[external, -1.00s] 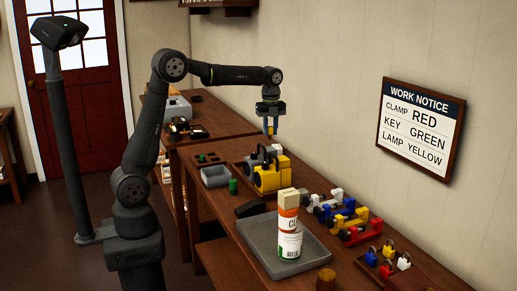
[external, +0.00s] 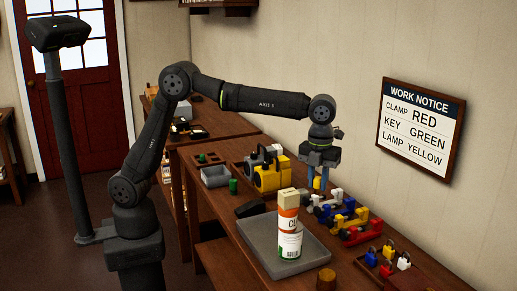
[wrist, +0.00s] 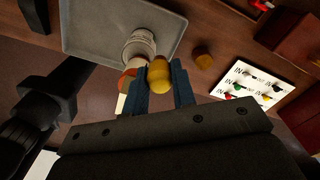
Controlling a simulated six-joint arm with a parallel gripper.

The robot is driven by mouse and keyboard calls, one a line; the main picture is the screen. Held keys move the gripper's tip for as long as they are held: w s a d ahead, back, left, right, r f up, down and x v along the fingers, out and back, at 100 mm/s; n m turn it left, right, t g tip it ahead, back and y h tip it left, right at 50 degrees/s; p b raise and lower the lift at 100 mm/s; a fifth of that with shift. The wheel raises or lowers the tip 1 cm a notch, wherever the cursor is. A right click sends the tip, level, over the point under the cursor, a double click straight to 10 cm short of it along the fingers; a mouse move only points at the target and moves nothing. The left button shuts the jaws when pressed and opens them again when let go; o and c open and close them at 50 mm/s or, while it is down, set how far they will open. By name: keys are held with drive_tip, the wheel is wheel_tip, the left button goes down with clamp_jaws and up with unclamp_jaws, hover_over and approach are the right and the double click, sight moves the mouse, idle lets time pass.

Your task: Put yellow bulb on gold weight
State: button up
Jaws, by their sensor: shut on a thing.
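My gripper (wrist: 161,74) is shut on the yellow bulb (wrist: 158,74), which shows between the two blue fingers in the wrist view. In the external view my gripper (external: 318,180) hangs above the table, behind the can and near the coloured clamps; the bulb is hard to make out there. The gold weight, a short brownish-gold cylinder (external: 326,279), stands at the table's front edge, right of the grey tray. It also shows in the wrist view (wrist: 203,57), up and right of the bulb, apart from it.
Coloured clamps (external: 361,234) and small padlocks (external: 387,258) lie to the right. A yellow lamp (external: 272,177) stands further back. A wall notice (external: 420,130) reads LAMP YELLOW.

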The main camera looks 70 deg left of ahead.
drive_tip(key=s+d+m, duration=0.4)
drive_tip(key=s+d, duration=1.2)
drive_tip(key=d, duration=0.1)
hover_over(327, 274)
wheel_tip(327, 274, down, 12)
drive_tip(key=shift+f, duration=2.1)
drive_tip(key=shift+f, duration=0.15)
drive_tip(key=o, duration=1)
